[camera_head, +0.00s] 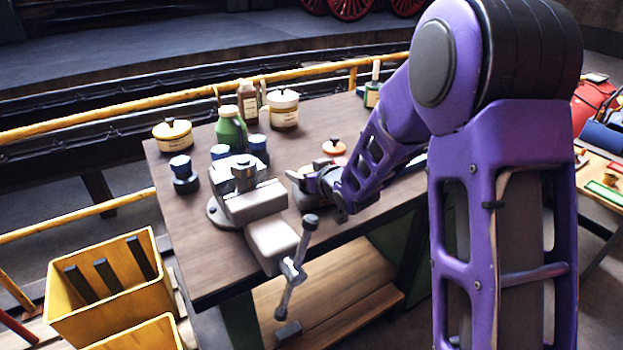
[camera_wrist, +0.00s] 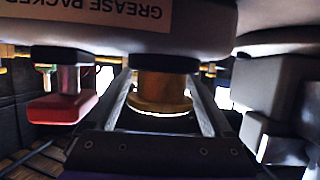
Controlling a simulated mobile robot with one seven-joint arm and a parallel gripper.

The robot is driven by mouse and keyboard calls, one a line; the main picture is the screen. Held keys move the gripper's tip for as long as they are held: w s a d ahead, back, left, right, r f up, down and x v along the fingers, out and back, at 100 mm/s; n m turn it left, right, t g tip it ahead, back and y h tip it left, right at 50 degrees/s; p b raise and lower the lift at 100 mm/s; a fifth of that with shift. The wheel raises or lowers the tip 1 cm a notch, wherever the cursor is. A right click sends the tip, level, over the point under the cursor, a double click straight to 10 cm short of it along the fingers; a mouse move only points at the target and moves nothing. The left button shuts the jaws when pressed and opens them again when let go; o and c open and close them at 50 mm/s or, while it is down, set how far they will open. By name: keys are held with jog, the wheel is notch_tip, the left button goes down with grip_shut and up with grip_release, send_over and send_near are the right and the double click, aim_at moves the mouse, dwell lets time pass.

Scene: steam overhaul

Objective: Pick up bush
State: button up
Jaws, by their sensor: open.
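A brass-coloured round bush (camera_wrist: 163,92) with a wider flange shows in the middle of the wrist view. It sits against a dark ring on a grey rounded body (camera_wrist: 90,20) labelled "GREASE PACKER", whose lettering appears upside down. My gripper (camera_wrist: 163,100) is open, with one finger on each side of the bush. I cannot tell whether either finger touches it. In the head view, my gripper (camera_head: 315,188) is low over the workbench, just right of the vise. The bush cannot be made out there.
The grey vise (camera_head: 250,205) stands close left of my gripper on the workbench (camera_head: 190,235), its handle over the front edge. A red-orange item (camera_head: 334,147) lies behind my gripper. A yellow crate (camera_head: 105,290) stands at left.

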grip_shut()
jog(key=shift+r, duration=0.1)
jog(key=shift+r, duration=0.1)
dwell(0.3)
jog(key=r, duration=0.3)
jog(key=r+p, duration=0.1)
jog(key=r, duration=0.2)
jog(key=r+p, duration=0.1)
jog(key=r, duration=0.2)
jog(key=shift+d+r, duration=0.15)
jog(key=shift+d, duration=0.15)
jog(key=s+d+f+m+t+h+p, duration=0.1)
jog(key=s+d+f, duration=0.1)
jog(key=s+d, duration=0.5)
jog(key=s+d+f+m+h+p, duration=0.1)
jog(key=s+d+p, duration=0.15)
jog(key=d, duration=0.75)
notch_tip(320, 180, up, 4)
jog(key=f+n+g+y+b, duration=0.1)
jog(key=n+y+b, duration=0.1)
jog(key=b, duration=0.1)
send_over(309, 167)
jog(key=shift+a+r, duration=0.25)
jog(key=shift+a, duration=0.05)
